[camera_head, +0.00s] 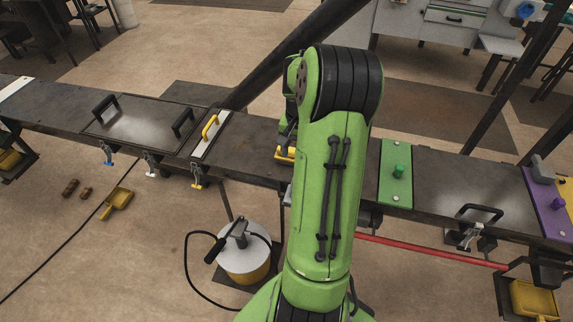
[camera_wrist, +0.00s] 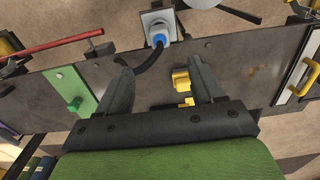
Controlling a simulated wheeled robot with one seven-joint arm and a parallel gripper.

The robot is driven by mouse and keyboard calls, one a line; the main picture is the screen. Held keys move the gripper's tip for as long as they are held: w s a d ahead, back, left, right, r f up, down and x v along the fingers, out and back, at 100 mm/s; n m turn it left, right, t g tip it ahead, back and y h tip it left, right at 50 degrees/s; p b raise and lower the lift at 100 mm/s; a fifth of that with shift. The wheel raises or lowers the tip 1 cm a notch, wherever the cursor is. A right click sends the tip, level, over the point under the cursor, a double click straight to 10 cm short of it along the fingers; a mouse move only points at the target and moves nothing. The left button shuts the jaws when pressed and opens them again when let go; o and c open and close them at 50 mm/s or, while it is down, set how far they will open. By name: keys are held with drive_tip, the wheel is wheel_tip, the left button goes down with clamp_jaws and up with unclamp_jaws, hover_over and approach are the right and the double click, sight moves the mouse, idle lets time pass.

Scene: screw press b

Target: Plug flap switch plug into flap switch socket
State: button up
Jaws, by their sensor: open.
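In the wrist view a blue plug-like piece (camera_wrist: 158,39) with a black cable sits at a grey square plate (camera_wrist: 152,19) by the bench edge. I take these for the flap switch plug and socket, but no label confirms it. I cannot tell how deep the blue piece sits. The cable runs from it down behind my left finger. My gripper (camera_wrist: 160,66) is open, its two fingers apart with nothing held between them. It is over the bench, with the blue piece beyond the fingertips.
A yellow block (camera_wrist: 181,80) lies near the right finger. A green panel with a knob (camera_head: 398,170) is on the dark bench (camera_head: 455,180). A yellow handle (camera_head: 210,127) stands on a white strip. A red bar (camera_head: 430,250) runs below the bench. A white-topped drum (camera_head: 245,262) stands on the floor.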

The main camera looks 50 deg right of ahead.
wheel_tip(320, 180, down, 14)
drive_tip(key=shift+f, duration=0.2)
drive_tip(key=shift+c, duration=0.3)
drive_tip(key=c, duration=1.1)
drive_tip(key=shift+r, duration=0.1)
drive_tip(key=shift+r, duration=0.15)
drive_tip(key=shift+r+p, duration=0.75)
drive_tip(key=shift+r, duration=0.5)
drive_tip(key=shift+r, duration=0.15)
